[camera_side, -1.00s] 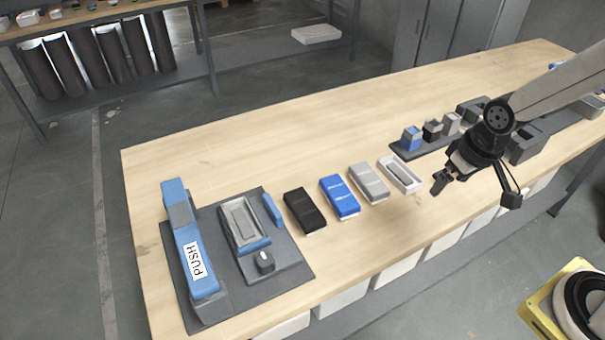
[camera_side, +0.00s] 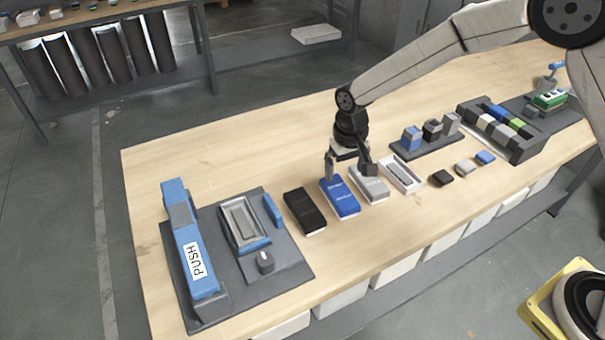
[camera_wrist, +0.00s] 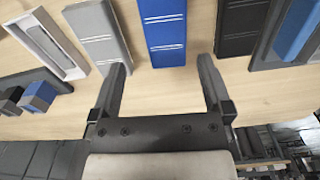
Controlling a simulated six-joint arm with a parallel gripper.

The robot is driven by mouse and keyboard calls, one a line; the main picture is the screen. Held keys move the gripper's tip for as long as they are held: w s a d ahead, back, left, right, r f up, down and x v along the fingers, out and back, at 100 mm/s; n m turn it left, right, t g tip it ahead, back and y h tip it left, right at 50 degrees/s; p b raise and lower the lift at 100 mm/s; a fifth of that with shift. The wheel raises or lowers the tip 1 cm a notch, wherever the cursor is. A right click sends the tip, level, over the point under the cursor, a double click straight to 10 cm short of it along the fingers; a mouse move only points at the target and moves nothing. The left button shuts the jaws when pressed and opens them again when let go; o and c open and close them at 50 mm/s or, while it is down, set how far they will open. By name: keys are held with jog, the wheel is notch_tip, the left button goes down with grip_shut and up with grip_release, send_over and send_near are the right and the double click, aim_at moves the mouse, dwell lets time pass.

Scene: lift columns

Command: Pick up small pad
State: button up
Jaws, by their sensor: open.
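The blue box (camera_side: 340,197) lies just beyond the fingers in the wrist view (camera_wrist: 163,30). The grey box (camera_side: 370,184) and the black box (camera_side: 304,211) lie on either side of it. Small black (camera_side: 440,178), grey (camera_side: 465,167) and blue (camera_side: 485,157) blocks lie on the bench at right. I cannot tell which thing is the small pad.
A white open tray (camera_side: 401,174) lies right of the grey box. A dark rack (camera_side: 425,149) holds small blocks behind it. A press with a blue PUSH lever (camera_side: 195,245) stands at left on a dark base (camera_side: 292,270).

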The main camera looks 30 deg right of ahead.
aim_at(340, 192)
jog(key=shift+w+a+f, duration=0.15)
jog(key=shift+a, duration=0.1)
jog(key=shift+f, duration=3.9)
jog(key=shift+c, duration=0.2)
jog(key=c, duration=1.1)
